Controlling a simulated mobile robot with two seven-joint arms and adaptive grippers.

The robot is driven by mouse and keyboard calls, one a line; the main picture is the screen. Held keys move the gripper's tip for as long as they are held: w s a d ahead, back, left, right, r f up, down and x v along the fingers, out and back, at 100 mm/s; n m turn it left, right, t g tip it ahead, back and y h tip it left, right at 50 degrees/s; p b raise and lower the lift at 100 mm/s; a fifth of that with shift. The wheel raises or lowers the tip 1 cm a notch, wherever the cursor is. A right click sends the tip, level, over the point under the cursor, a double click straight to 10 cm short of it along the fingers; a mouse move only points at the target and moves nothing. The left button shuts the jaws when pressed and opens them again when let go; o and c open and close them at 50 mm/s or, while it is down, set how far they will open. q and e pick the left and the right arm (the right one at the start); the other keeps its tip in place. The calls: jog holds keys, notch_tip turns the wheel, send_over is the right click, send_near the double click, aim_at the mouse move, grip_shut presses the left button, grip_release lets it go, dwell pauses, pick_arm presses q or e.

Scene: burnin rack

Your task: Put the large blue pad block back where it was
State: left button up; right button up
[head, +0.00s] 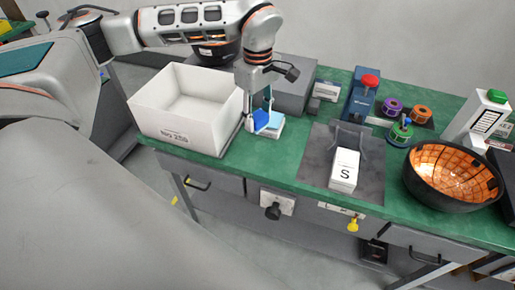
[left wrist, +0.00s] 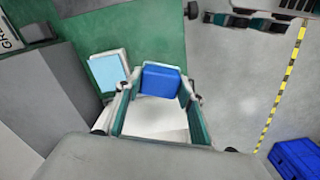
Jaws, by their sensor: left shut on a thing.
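My left gripper (head: 263,118) points down over the bench, just right of the white bin. It is shut on the blue pad block (head: 260,121). In the left wrist view the blue block (left wrist: 160,81) sits between the two fingertips (left wrist: 158,92). I cannot tell whether the held block touches the bench or the pad. My right gripper is not in view.
The white open bin (head: 165,127) stands left of the gripper, a grey box (head: 292,90) behind it. To the right are a grey mat (head: 372,182) with a white "S" block (head: 344,171), several spools and a black-rimmed bowl (head: 421,188). The green bench (head: 290,165) is clear along its front edge.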

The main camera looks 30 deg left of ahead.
aim_at(258, 156)
pick_arm(q)
notch_tip(258, 156, down, 13)
dwell(0.5)
jog(key=shift+f, duration=0.2)
jog(key=o, duration=1)
notch_tip(258, 156, up, 12)
jog(key=shift+r, duration=0.2)
